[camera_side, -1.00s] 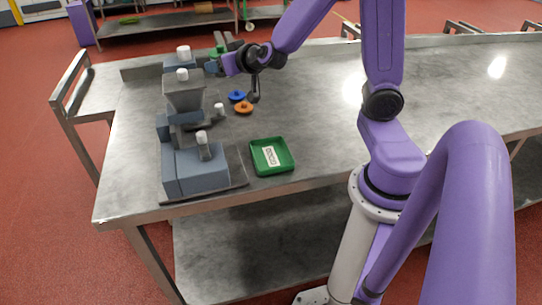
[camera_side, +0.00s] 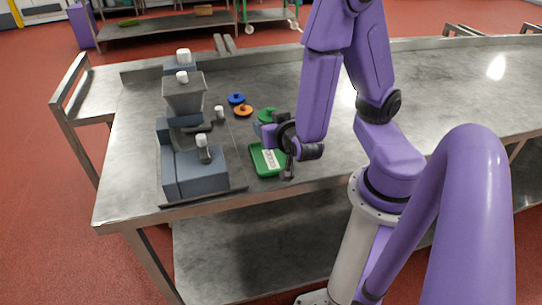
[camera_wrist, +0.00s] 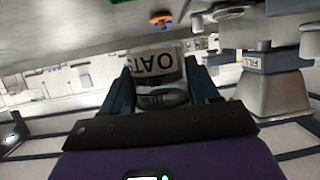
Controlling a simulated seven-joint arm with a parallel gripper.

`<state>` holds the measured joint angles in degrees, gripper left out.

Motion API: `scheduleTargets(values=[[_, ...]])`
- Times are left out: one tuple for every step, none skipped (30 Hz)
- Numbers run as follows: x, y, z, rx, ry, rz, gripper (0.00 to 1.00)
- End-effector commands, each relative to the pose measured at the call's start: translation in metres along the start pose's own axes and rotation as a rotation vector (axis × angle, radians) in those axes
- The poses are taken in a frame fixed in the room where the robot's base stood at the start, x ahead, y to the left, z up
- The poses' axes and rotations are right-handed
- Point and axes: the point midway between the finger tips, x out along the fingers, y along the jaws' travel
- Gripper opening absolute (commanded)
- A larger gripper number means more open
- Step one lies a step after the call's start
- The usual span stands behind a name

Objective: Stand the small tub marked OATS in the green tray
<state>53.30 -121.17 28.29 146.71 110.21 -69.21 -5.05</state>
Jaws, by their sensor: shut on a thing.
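The small tub marked OATS (camera_wrist: 152,65) is between my gripper's fingers in the wrist view, its label upside down in the picture. My gripper (camera_wrist: 163,85) is shut on it. In the side view my gripper (camera_side: 262,130) is by the back edge of the green tray (camera_side: 257,168). A green round top (camera_side: 267,115) shows just above the fingers there, apparently the held tub's lid; the tub's body is mostly hidden. The tray lies on the table with a pale label on its floor, and my wrist covers its right part. The tub's height above the tray cannot be told.
The grey bagger machine (camera_side: 193,171) with its hopper (camera_side: 184,95) stands just left of the tray. Blue (camera_side: 236,98) and orange (camera_side: 243,111) round-topped items sit behind the tray. The table right of my arm is clear.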

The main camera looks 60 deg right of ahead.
Motion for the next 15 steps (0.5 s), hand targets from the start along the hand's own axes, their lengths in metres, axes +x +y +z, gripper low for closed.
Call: scheduleTargets(values=[[0.002,0.000,0.005,-0.006,0.002,0.002,0.16],[0.003,0.001,0.008,-0.006,0.003,0.002,0.16],[0.005,0.001,0.012,-0.007,0.002,0.003,0.16],[0.006,0.001,0.015,-0.006,0.002,0.004,0.16],[0.007,0.001,0.018,-0.006,0.001,0.004,0.16],[0.009,0.001,0.022,-0.006,0.002,0.003,0.16],[0.010,0.001,0.025,-0.006,0.001,0.002,0.16],[0.011,0.000,0.027,-0.006,0.001,0.001,0.16],[0.012,0.000,0.029,-0.005,0.001,0.001,0.16],[0.013,0.000,0.031,-0.003,0.000,0.001,0.16],[0.013,0.000,0.032,-0.003,0.000,0.001,0.16],[0.014,0.000,0.033,-0.002,-0.001,0.001,0.16],[0.014,0.000,0.034,-0.002,-0.001,0.001,0.16],[0.014,0.000,0.035,-0.002,-0.001,0.001,0.16],[0.015,0.000,0.037,-0.002,0.000,0.001,0.16]])
